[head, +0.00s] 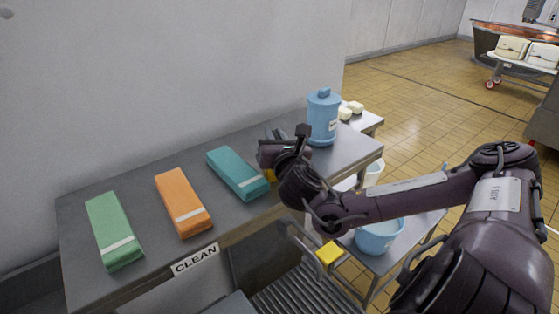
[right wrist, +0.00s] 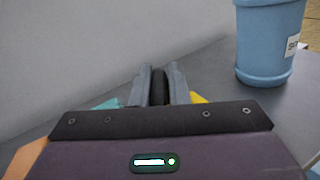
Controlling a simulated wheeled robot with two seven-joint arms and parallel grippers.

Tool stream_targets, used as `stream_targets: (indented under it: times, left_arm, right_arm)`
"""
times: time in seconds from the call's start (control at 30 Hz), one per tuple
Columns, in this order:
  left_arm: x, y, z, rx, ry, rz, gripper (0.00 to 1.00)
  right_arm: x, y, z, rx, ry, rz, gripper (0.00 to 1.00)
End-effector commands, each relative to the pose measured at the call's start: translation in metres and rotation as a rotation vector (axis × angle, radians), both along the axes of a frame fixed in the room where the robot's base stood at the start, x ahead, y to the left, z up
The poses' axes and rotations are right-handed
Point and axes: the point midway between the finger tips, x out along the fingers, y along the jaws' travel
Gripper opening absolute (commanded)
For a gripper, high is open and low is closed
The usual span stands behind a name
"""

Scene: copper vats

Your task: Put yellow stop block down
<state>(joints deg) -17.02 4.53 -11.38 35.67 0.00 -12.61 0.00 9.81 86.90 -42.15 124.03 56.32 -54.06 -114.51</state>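The yellow stop block (head: 270,175) shows as a small yellow patch under my right gripper, mostly hidden by it. In the right wrist view a yellow corner of it (right wrist: 198,98) peeks out just right of the fingers. My right gripper (head: 271,134) is low over the grey table, between the teal cloth and the blue canister. In the right wrist view its two fingers (right wrist: 160,86) are close together around a dark, round-topped piece, which looks like part of the block. Whether the block touches the table is hidden. My left gripper is not in view.
The grey table (head: 160,259) carries folded green (head: 113,228), orange (head: 183,202) and teal (head: 237,172) cloths, and a lidded blue canister (head: 323,117) close right of the gripper. A "CLEAN" label is on its front edge.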

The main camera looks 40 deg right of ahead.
Motion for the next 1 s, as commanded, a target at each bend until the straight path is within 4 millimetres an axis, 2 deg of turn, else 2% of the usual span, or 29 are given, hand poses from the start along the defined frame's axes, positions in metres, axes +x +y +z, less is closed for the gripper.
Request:
stream_targets:
  times: [0.03, 0.1, 1.0]
  left_arm:
    - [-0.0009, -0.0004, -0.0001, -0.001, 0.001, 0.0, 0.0]
    - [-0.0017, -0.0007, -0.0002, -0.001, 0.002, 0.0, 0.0]
    - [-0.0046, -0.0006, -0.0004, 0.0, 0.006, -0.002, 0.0]
  right_arm:
    - [-0.0001, 0.0, 0.0, 0.0, 0.0, 0.0, 0.08]
    - [0.0, 0.0001, 0.0001, 0.0, 0.0, 0.0, 0.0]
    - [-0.0002, 0.0005, 0.0001, 0.001, 0.0, 0.001, 0.0]
